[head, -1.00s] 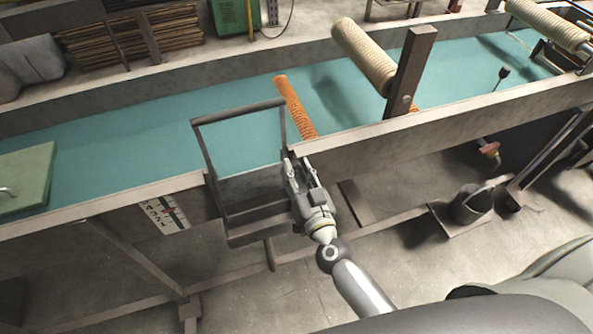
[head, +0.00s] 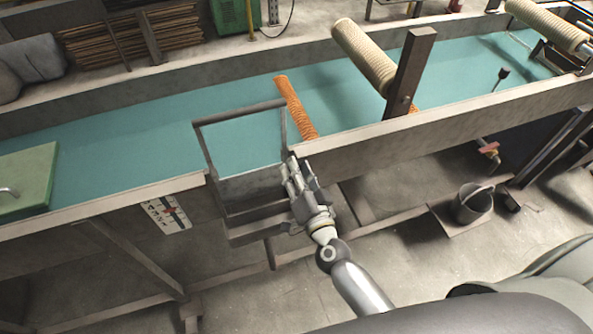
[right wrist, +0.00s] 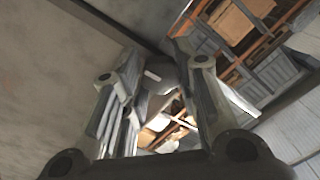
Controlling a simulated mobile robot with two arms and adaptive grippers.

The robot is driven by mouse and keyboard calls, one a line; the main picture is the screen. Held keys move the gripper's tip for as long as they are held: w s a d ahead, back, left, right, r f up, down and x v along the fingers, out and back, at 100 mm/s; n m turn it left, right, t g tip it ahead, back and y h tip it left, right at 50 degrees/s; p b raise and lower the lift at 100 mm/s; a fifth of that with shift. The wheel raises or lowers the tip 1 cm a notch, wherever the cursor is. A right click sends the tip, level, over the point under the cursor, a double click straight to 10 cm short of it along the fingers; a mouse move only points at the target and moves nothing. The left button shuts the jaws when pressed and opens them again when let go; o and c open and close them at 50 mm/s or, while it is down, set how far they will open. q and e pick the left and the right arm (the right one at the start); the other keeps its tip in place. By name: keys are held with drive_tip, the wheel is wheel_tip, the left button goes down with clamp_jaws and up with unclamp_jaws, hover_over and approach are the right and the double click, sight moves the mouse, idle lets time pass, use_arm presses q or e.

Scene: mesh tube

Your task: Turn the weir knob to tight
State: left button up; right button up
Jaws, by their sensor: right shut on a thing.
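The weir is a grey metal frame (head: 240,113) standing at the near wall of the teal trough. My right gripper (head: 293,168) is at the right side of this frame, against the trough wall. Its fingers are shut on a small grey part, which I take to be the weir knob. In the head view the gripper hides the knob. In the right wrist view my right gripper (right wrist: 155,85) has a finger on each side, with a grey shape between them. The knob's markings cannot be read. My left gripper is not in view.
A white scale plate (head: 166,214) with a red mark is on the wall left of the weir. An orange mesh tube (head: 296,107) lies in the trough behind the gripper. A dark post (head: 411,72) rises to the right. A bucket (head: 472,203) stands below right.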

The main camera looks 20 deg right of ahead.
drive_tip(key=shift+m, duration=0.3)
drive_tip(key=o, duration=1)
drive_tip(key=shift+s, duration=0.15)
drive_tip(key=s, duration=1.1)
drive_tip(key=shift+s+d, duration=0.25)
drive_tip(key=shift+s, duration=0.15)
